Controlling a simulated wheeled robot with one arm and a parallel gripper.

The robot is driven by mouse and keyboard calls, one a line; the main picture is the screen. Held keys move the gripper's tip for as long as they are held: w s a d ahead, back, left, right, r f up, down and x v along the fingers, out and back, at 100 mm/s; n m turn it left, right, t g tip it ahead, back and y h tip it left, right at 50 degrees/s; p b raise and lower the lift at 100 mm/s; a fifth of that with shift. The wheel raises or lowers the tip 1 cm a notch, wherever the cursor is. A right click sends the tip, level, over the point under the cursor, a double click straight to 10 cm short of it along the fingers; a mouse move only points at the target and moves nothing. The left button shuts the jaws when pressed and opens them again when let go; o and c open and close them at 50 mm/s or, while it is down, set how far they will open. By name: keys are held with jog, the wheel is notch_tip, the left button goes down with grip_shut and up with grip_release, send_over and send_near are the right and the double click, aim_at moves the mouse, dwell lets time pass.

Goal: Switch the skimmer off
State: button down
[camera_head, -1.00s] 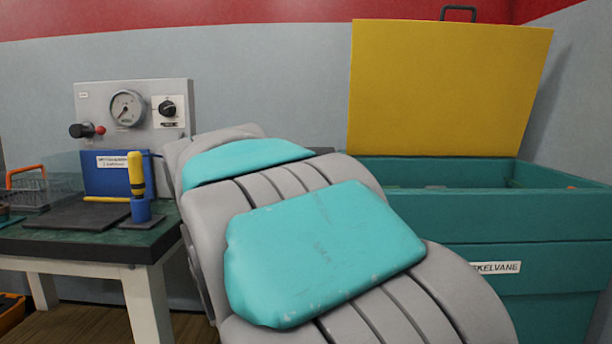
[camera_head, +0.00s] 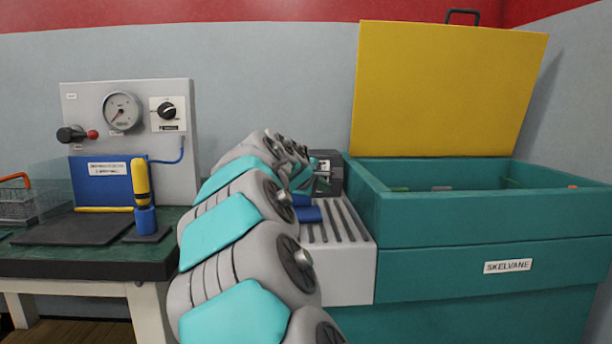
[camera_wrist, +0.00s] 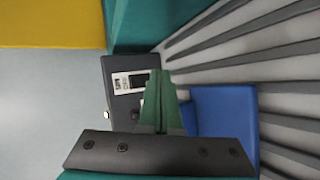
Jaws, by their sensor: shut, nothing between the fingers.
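A dark grey box (camera_head: 333,185), which seems to be the skimmer, stands beside the left wall of the teal tank. In the wrist view the box (camera_wrist: 120,68) carries a pale label plate with a dark switch-like patch (camera_wrist: 139,80); the switch's position is too small to tell. My gripper (camera_wrist: 158,76) is shut and empty. Its green fingers overlap the right part of the box and hide some of the plate's surroundings. I cannot tell whether they touch it. In the head view my gripper (camera_head: 304,178) is at the box's left side, partly behind my arm.
A blue block (camera_wrist: 225,125) lies beside the box on a ribbed white drainboard (camera_head: 350,265). The teal tank (camera_head: 490,225) marked SKELVANE has its yellow lid (camera_head: 445,90) raised. At left, a bench (camera_head: 80,262) holds a gauge panel (camera_head: 180,95) and a yellow-handled tool (camera_head: 141,185).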

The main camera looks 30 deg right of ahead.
jog(key=shift+s+a+f, duration=0.2)
jog(key=shift+f, duration=0.35)
jog(key=shift+d, duration=0.1)
jog(key=shift+w+d, duration=0.35)
jog(key=shift+w, duration=0.15)
jog(key=w+d, duration=0.1)
jog(key=w+d+p, duration=0.1)
jog(key=w, duration=0.1)
jog(key=w+d+r+p, duration=0.1)
jog(key=w, duration=0.1)
jog(key=shift+w+r, duration=0.1)
jog(key=shift+w, duration=0.05)
jog(key=shift+w+d+p, duration=0.35)
jog(key=shift+w+p, duration=0.25)
dwell(0.8)
jog(key=shift+w+d, duration=0.1)
jog(key=shift+w+d+p, duration=0.15)
jog(key=shift+w+p, duration=0.1)
jog(key=shift+p, duration=0.3)
